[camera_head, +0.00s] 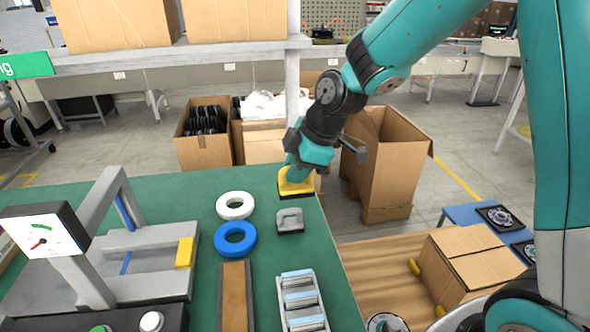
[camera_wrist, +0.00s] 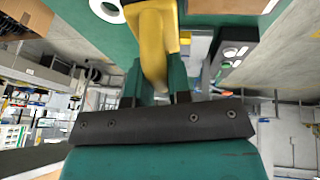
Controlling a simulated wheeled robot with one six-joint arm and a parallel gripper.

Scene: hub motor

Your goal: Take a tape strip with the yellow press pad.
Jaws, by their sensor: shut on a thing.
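The yellow press pad (camera_head: 297,187), with a dark underside, is at the far right corner of the green table (camera_head: 190,190). My gripper (camera_head: 297,170) is above it and shut on its yellow handle. The handle also shows between the two teal fingers in the wrist view (camera_wrist: 153,48). I cannot tell whether the pad touches the table. A pale tray (camera_head: 322,327) with several bluish-white strips (camera_head: 299,299), which look like the tape strips, lies at the table's front right, apart from the pad. The underside of the pad is hidden.
A grey handled block (camera_head: 290,222) stands between pad and tray. A white ring (camera_head: 235,206), a blue ring (camera_head: 235,240) and a brown bar (camera_head: 235,297) lie left of it. A grey fixture with a gauge (camera_head: 42,240) fills the left. Cardboard boxes (camera_head: 385,165) stand beyond the table.

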